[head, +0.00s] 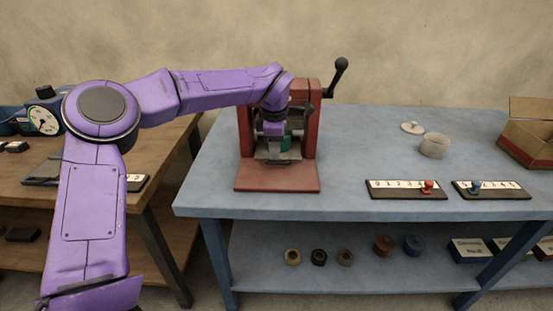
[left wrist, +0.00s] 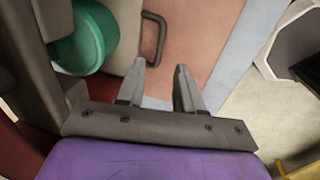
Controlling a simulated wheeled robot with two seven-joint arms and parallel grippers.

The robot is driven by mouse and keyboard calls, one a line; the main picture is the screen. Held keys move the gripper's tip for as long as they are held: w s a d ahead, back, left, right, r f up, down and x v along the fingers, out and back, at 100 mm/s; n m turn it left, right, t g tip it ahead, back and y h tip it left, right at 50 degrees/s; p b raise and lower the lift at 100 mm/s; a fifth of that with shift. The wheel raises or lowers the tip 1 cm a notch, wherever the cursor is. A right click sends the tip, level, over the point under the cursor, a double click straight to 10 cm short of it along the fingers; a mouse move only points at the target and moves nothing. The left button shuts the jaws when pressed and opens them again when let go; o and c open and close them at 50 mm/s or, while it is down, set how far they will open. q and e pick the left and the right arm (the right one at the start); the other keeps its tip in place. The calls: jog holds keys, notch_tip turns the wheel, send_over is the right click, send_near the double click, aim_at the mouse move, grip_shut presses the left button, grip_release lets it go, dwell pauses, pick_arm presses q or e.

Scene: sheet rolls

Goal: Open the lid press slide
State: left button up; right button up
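The lid press is a red frame (head: 312,120) on a red base plate (head: 277,178), with a black-knobbed lever (head: 337,78) on its right. My left gripper (head: 270,150) reaches into the front of the press and hides much of its middle. In the left wrist view its fingers (left wrist: 161,75) are apart with nothing between them. A dark U-shaped handle (left wrist: 157,42) on a pale slide-like part (left wrist: 122,25) lies just beyond the fingertips; I cannot tell whether they touch. A green round part (left wrist: 88,38) sits to the left; it shows beside the gripper in the head view (head: 287,142).
The press stands on a blue table (head: 345,135). To its right are two number scales (head: 405,190) (head: 490,190), a pale cup (head: 434,146), a lid (head: 412,127) and a cardboard box (head: 530,135). A lower shelf holds several rolls. A wooden table (head: 160,160) stands left.

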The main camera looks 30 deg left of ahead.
pick_arm(q)
jog(key=f, duration=0.2)
jog(key=w+f, duration=0.1)
jog(key=f, duration=0.1)
jog(key=shift+a+f, duration=0.2)
jog(key=shift+f, duration=0.1)
grip_shut()
dwell(1.1)
